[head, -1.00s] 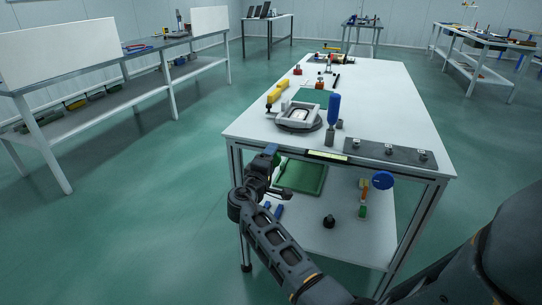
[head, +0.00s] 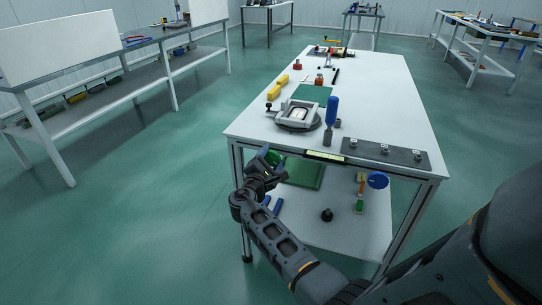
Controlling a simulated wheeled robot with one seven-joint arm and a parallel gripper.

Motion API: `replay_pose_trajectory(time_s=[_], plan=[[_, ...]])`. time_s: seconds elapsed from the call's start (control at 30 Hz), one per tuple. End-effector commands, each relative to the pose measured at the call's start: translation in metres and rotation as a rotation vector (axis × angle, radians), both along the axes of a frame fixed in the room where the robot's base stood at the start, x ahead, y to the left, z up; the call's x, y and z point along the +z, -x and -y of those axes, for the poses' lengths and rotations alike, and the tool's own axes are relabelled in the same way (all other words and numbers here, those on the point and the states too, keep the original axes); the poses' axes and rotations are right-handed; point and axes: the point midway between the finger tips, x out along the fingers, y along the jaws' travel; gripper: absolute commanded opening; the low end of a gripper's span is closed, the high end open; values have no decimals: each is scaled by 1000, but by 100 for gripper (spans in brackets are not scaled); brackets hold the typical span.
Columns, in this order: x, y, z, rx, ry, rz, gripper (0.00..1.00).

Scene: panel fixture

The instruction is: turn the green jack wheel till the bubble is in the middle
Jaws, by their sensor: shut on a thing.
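The green jack wheel (head: 278,158) shows at the near left part of the table's front edge, partly hidden behind my gripper. My gripper (head: 270,157) is shut on the wheel at its left side. The contact itself is small and partly covered by the gripper body. A yellow-green level vial (head: 325,156) sits in a dark holder on the front edge, right of the wheel. The bubble in it is too small to make out.
The white table (head: 385,110) carries a grey round fixture (head: 298,116), an upright blue-handled tool (head: 332,110) and a dark panel with knobs (head: 386,153). Below is a shelf with a green tray (head: 303,174), a blue disc (head: 378,181) and a black knob (head: 327,214).

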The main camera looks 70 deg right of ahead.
Motion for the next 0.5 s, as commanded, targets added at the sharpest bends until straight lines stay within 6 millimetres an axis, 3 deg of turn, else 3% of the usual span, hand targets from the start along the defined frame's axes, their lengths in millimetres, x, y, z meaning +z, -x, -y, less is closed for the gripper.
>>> replay_pose_trajectory(time_s=[0.5], plan=[[-2,-3,-2,11,3,-77,32]])
